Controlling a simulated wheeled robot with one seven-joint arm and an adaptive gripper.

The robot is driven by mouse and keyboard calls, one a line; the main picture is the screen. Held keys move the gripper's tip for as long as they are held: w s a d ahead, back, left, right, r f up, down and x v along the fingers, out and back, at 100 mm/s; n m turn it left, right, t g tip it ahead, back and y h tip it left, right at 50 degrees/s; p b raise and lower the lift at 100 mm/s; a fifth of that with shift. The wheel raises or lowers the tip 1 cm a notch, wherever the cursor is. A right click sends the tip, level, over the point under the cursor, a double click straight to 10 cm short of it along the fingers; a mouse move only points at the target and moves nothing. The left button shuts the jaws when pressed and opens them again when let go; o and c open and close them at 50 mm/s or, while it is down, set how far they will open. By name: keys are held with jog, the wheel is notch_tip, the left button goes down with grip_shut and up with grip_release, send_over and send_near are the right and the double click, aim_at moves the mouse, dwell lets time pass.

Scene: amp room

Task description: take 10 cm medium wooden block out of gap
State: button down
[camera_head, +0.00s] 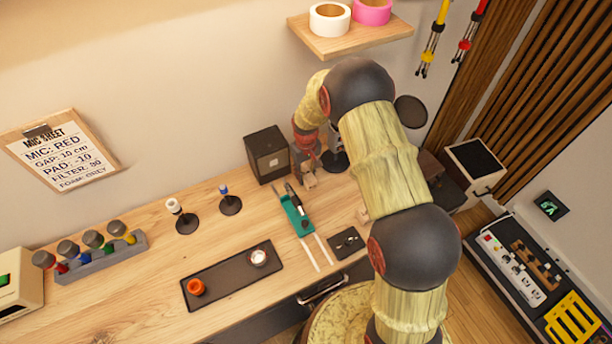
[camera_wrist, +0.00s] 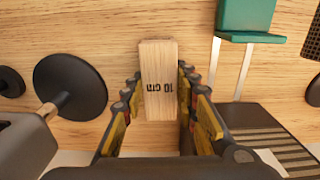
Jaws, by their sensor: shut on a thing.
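The wooden block (camera_wrist: 158,70) is pale, with "10 cm" printed on its face. In the wrist view it stands out lengthwise between the two fingers of my gripper (camera_wrist: 158,88), which touch its sides. In the head view my gripper (camera_head: 306,163) is low at the back of the desk, beside a black box, with the small pale block (camera_head: 309,181) just below it. I cannot tell whether the block is clear of the gap or touching the desk.
The black box (camera_head: 267,154) stands close left of my gripper. A dark round stand base (camera_wrist: 70,85) is left of the block in the wrist view. A teal tool (camera_head: 295,213) with pale strips lies in front. A dark tray (camera_head: 232,276) holds small parts. Several microphones stand left.

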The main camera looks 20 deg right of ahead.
aim_at(306, 173)
jog(key=shift+w+r, duration=0.1)
jog(key=shift+r, duration=0.45)
notch_tip(306, 173, up, 2)
jog(key=s+r, duration=0.1)
jog(key=r, duration=0.1)
jog(key=s+r, duration=0.4)
jog(key=shift+a, duration=0.25)
jog(key=s+a+r, duration=0.1)
jog(key=s+r, duration=0.3)
jog(key=s, duration=0.5)
